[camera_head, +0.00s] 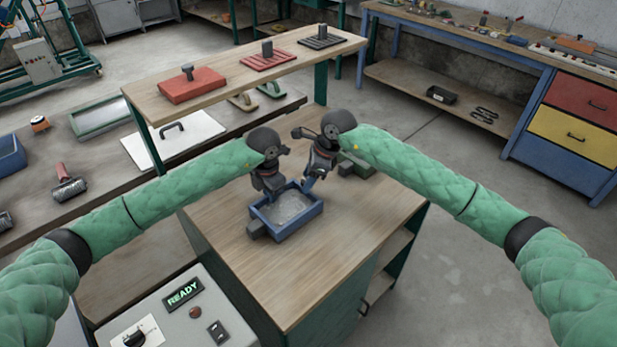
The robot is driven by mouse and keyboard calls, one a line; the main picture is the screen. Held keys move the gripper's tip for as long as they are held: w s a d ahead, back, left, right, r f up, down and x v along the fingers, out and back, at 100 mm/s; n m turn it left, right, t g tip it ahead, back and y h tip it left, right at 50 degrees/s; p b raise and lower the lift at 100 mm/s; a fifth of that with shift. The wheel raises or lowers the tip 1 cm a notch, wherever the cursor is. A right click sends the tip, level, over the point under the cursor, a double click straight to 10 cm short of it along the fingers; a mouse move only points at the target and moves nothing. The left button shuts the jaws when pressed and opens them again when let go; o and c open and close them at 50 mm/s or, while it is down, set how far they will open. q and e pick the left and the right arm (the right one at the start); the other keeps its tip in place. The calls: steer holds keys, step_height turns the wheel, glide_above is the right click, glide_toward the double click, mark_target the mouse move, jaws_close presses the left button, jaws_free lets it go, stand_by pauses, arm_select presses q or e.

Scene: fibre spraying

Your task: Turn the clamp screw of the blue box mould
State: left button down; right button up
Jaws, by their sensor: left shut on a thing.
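The blue box mould (301,224) stands on the wooden top of the bench in the middle, with a pale grey fill inside. A grey block (257,229) sits at its front left corner. My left gripper (273,192) points down at the mould's back left rim and is shut on it, as far as I can see. My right gripper (307,188) points down at the mould's back right side; its fingertips are too small to tell open from shut. I cannot make out the clamp screw; it may be hidden by my grippers.
A green block (356,165) lies behind my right gripper. A raised shelf (228,73) with red and dark plates stands behind. A control box with a READY display (184,294) is at the front left. The bench top right of the mould is clear.

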steer(key=v, duration=1.2)
stand_by(0.5)
arm_select(q)
steer(key=c, duration=1.4)
jaws_free()
step_height(320, 180, up, 12)
step_height(320, 180, up, 7)
arm_select(e)
steer(key=shift+r, duration=0.25)
stand_by(0.5)
